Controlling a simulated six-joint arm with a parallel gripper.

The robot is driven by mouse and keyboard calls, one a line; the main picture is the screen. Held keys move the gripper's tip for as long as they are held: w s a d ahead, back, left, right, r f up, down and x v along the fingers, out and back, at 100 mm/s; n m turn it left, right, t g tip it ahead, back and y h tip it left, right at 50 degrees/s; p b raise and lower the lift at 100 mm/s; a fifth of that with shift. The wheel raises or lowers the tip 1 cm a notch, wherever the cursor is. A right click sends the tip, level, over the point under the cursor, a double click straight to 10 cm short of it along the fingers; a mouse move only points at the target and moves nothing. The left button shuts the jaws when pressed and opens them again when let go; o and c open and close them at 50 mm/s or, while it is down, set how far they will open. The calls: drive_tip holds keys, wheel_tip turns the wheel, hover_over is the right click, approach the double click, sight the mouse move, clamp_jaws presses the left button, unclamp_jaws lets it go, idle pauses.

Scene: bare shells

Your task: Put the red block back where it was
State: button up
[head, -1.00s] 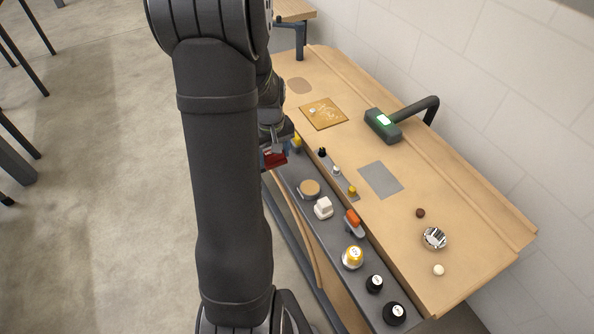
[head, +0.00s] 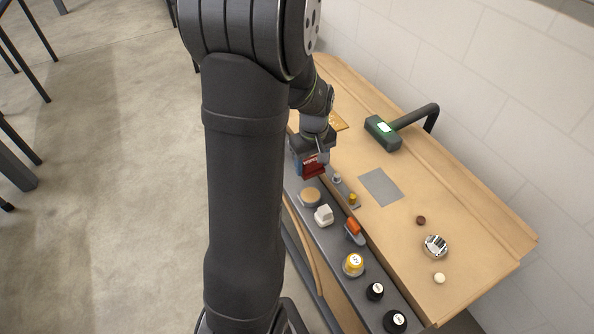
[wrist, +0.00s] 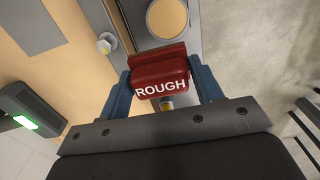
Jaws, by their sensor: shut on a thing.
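The red block (head: 314,170), marked ROUGH, is held between the blue fingers of my gripper (head: 309,163). In the wrist view the red block (wrist: 160,73) sits between the two fingers of my gripper (wrist: 160,84), with its lettering facing the camera. In the head view my gripper is over the grey control strip, near its inner edge with the wooden bench. The block appears raised; its exact height is hard to tell. A flat grey square (head: 381,187) lies bare on the bench to its right.
A green-black scanner (head: 383,132) stands behind. A shiny metal bowl-like piece (head: 435,246) lies right.

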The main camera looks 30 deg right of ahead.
hover_over(297, 179)
wheel_tip(297, 179, down, 3)
drive_tip(key=shift+w+f, duration=0.1)
drive_tip(key=shift+f, duration=1.9)
drive_tip(key=shift+f, duration=0.2)
drive_tip(key=o, duration=0.9)
drive_tip(key=shift+o, duration=0.2)
drive_tip(key=shift+r, duration=0.1)
wheel_tip(297, 179, up, 12)
drive_tip(key=shift+r, duration=0.1)
